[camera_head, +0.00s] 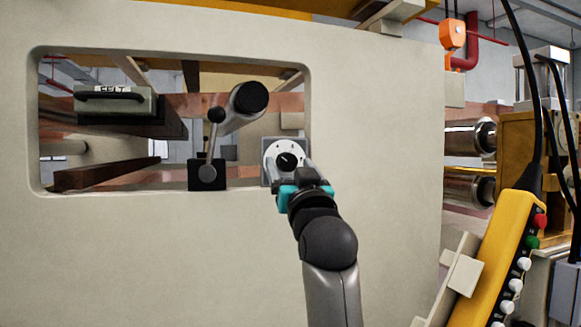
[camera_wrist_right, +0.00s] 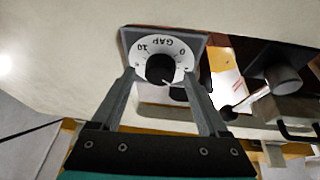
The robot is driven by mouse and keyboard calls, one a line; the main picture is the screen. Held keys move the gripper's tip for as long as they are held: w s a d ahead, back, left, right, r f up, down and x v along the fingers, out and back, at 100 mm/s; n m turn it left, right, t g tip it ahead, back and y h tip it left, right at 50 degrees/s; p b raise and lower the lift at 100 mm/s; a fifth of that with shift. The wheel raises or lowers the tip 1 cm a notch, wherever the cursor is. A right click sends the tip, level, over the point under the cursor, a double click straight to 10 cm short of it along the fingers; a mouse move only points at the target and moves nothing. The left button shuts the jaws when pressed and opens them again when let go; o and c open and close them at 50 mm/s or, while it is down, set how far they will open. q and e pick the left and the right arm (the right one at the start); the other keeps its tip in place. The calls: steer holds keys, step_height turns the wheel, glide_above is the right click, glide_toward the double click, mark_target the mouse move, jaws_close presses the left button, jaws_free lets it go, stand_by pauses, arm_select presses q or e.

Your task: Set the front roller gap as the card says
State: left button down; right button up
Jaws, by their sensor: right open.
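The gap dial (camera_head: 276,148) is a white round face on a grey square plate, at the lower right of the window opening. In the right wrist view its face (camera_wrist_right: 142,62) reads GAP, with 0 and 10 visible. Its black knob (camera_wrist_right: 160,68) is in the middle. My right gripper (camera_wrist_right: 160,79) is open, with one finger on each side of the knob; I cannot tell whether they touch it. In the head view the right gripper (camera_head: 306,172) covers the lower right of the dial. I cannot make out a readable card. My left gripper is not in view.
The pale panel (camera_head: 375,110) surrounds the window. Left of the dial stand a lever with a black base (camera_head: 207,174) and a thick dark-ended cylinder (camera_head: 250,98). A box labelled FELT (camera_head: 115,104) lies further left. A yellow button pendant (camera_head: 505,260) hangs at right, near steel rollers (camera_head: 468,140).

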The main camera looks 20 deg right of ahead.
jaws_close()
stand_by(0.6)
steer(key=shift+n, duration=0.3)
steer(key=n+y+p, duration=0.1)
steer(key=n, duration=0.1)
steer(key=n+y+p, duration=0.1)
steer(key=n, duration=0.1)
steer(key=n+y+p, duration=0.1)
steer(key=n+y, duration=0.1)
steer(key=shift+d+r, duration=0.1)
steer(key=shift+d, duration=0.2)
steer(key=n+y+p, duration=0.1)
steer(key=n+p, duration=0.1)
steer(key=n, duration=0.1)
steer(key=n+g+y+p, duration=0.1)
steer(key=n+p, duration=0.1)
steer(key=n, duration=0.1)
steer(key=shift+d, duration=0.1)
steer(key=shift+n+g+y+p, duration=0.5)
steer(key=shift+n+y+p, duration=0.4)
steer(key=shift+n+p, duration=0.5)
